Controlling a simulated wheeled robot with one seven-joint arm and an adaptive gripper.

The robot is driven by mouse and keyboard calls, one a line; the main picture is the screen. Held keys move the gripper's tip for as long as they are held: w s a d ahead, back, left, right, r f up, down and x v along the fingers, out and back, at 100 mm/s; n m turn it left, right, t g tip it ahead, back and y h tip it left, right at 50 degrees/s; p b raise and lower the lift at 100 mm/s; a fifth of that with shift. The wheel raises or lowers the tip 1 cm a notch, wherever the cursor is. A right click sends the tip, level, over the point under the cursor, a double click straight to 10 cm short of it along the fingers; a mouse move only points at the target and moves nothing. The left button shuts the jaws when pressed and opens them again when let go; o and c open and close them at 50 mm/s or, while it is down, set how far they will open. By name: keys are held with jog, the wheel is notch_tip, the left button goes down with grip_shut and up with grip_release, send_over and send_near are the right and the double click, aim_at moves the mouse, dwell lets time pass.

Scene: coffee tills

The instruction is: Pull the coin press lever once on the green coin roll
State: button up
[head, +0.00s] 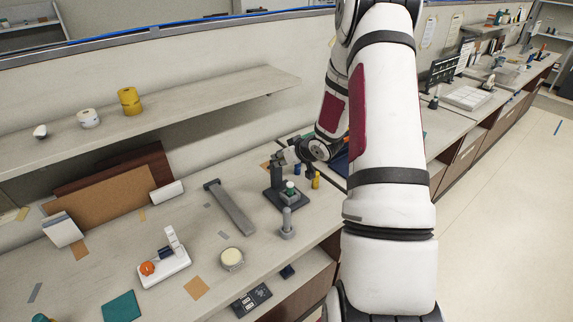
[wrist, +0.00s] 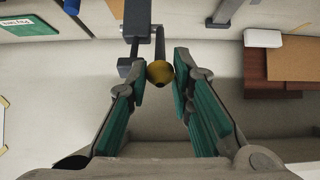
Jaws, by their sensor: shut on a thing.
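The dark coin press (head: 279,170) stands on the counter left of my arm. The green coin roll (head: 290,186) sits upright on the press's base, beneath its head. In the wrist view, the press lever (wrist: 160,45) ends in a yellow ball knob (wrist: 160,72). My gripper (wrist: 160,76) is shut on this knob, with a green-padded finger on each side. In the head view, my gripper (head: 290,155) is small and beside the top of the press; the knob is hidden there. A blue coin roll (head: 297,169) and a yellow coin roll (head: 316,181) stand right of the press.
A grey post on a round base (head: 287,225) stands in front of the press. A wall shelf (head: 200,105) holds tape-like rolls. A white device with an orange knob (head: 163,262) sits further left.

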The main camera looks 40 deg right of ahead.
jog(key=shift+w+r, duration=0.75)
jog(key=shift+w, duration=0.1)
jog(key=shift+w+r, duration=0.3)
jog(key=shift+w, duration=0.3)
jog(key=shift+w+r, duration=0.25)
jog(key=shift+w, duration=0.3)
jog(key=o, duration=1)
jog(key=shift+s+d, duration=0.1)
jog(key=shift+s, duration=0.05)
jog(key=v, duration=1.1)
jog(key=shift+s+r, duration=0.25)
jog(key=shift+s, duration=0.05)
